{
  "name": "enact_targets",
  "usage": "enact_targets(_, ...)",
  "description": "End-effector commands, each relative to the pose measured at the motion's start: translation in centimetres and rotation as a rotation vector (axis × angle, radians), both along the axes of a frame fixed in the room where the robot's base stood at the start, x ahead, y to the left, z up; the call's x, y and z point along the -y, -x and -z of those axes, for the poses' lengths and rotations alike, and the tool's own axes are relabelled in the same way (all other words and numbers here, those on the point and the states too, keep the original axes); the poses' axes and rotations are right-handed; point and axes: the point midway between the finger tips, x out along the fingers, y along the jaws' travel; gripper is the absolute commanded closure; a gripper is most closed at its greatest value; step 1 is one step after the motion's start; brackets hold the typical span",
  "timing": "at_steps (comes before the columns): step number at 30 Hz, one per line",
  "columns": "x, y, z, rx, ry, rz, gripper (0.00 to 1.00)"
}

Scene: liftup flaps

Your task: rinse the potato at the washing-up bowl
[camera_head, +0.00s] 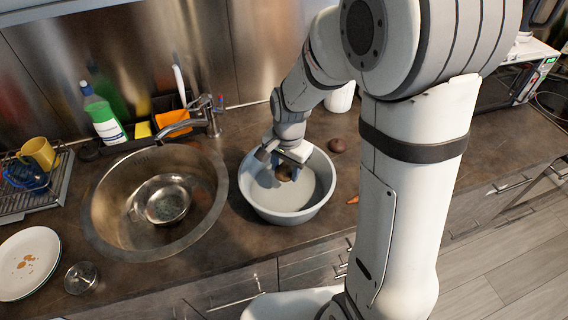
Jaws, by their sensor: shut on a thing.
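The washing-up bowl (308,206) is a round light-grey basin on the dark counter, just right of the sink. My gripper (287,173) points down over the inside of the bowl. It is shut on a brown potato (283,173), which shows only partly below the fingers. I cannot tell how deep the potato is in the bowl or whether it touches water there.
The round steel sink (105,215) with a metal bowl (167,203) and a tap (207,115) lies to the left. A brown round item (337,145) and an orange piece (353,200) lie right of the bowl. A plate (30,250) and glass (81,278) stand far left.

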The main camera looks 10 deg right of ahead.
Motion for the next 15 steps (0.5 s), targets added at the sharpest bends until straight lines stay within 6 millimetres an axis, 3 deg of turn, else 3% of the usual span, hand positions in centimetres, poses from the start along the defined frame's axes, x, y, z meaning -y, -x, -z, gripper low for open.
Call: enact_targets(15,0.1,0.0,5.6,0.000,0.000,0.002,0.80)
